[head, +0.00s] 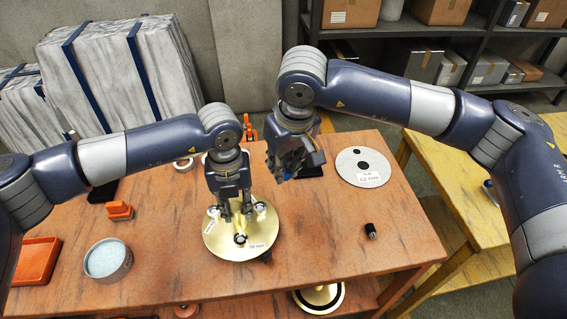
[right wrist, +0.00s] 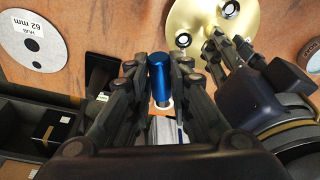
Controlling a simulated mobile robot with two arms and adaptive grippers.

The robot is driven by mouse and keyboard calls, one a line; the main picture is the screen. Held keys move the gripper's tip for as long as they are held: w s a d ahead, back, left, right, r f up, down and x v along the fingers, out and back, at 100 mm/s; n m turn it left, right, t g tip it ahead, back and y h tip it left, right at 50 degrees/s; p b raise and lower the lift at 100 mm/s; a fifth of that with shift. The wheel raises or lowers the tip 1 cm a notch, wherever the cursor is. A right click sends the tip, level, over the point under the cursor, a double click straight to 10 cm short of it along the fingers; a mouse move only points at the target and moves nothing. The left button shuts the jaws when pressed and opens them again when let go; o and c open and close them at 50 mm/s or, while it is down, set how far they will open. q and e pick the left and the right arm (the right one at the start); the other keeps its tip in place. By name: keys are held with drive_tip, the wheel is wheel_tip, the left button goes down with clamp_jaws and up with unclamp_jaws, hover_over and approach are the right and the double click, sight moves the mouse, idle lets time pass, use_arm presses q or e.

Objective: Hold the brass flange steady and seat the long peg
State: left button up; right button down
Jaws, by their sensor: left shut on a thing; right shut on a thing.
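The brass flange (head: 252,246), a round gold disc with holes and small white labels, lies on the wooden table; part of it shows at the top of the right wrist view (right wrist: 185,18). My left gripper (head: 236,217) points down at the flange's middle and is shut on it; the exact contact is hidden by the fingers. My right gripper (head: 282,172) is just right of and behind the flange, above the table. It is shut on a blue peg (right wrist: 159,72), held between its fingers and apart from the flange. In the head view the peg is hard to make out.
A grey disc (head: 363,167) lies at the right of the table, with a small black cylinder (head: 371,231) in front of it. At left are a round tin (head: 107,260), a red tray (head: 37,262) and an orange block (head: 119,211). The table's front right is mostly clear.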

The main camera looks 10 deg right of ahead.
drive_tip(key=shift+w, duration=0.1)
drive_tip(key=m, duration=0.1)
drive_tip(key=w+a+f+m+g, duration=0.1)
drive_tip(key=m, duration=0.1)
drive_tip(key=w+m+g+h, duration=0.1)
drive_tip(key=shift+w+a+f+m, duration=0.15)
drive_tip(key=shift+a+f+m, duration=0.15)
drive_tip(key=shift+a, duration=0.1)
drive_tip(key=shift+w+a+m+g, duration=0.25)
drive_tip(key=shift+m+g, duration=0.15)
drive_tip(key=shift+m, duration=0.5)
wheel_tip(320, 180, up, 8)
drive_tip(key=w+d+m+y, duration=0.2)
drive_tip(key=w+m+y, duration=0.1)
drive_tip(key=m+y, duration=1.15)
drive_tip(key=s+a+f+m, duration=0.1)
drive_tip(key=s+a+f, duration=0.2)
drive_tip(key=f, duration=0.7)
drive_tip(key=shift+s+f+m+y, duration=0.2)
drive_tip(key=shift+s+m+y, duration=0.2)
drive_tip(key=shift+s, duration=0.2)
